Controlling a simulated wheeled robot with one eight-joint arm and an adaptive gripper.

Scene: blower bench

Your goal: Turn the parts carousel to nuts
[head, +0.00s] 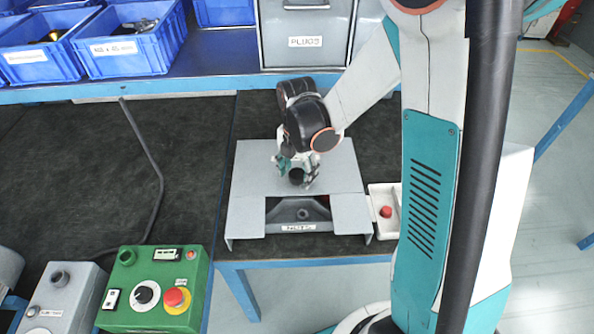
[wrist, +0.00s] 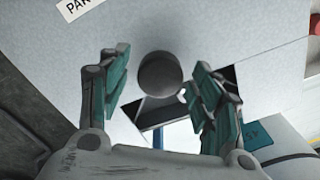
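The parts carousel is under a grey metal cover (head: 254,165) on the dark bench mat. A dark round knob (head: 296,176) stands on top of it and also shows in the wrist view (wrist: 160,73). The cover's front opening shows a dark grey bin (head: 290,213) with a small white label (head: 298,228), too blurred to read for certain. My gripper (head: 296,172) points down over the cover at the knob. In the wrist view, its two teal-padded fingers (wrist: 160,88) stand apart on either side of the knob, with gaps visible between pads and knob.
A green control box (head: 155,287) with a red stop button is at the front left. Blue bins (head: 128,50) and a grey PLUGS drawer (head: 306,42) line the back. The mat's left side is mostly clear.

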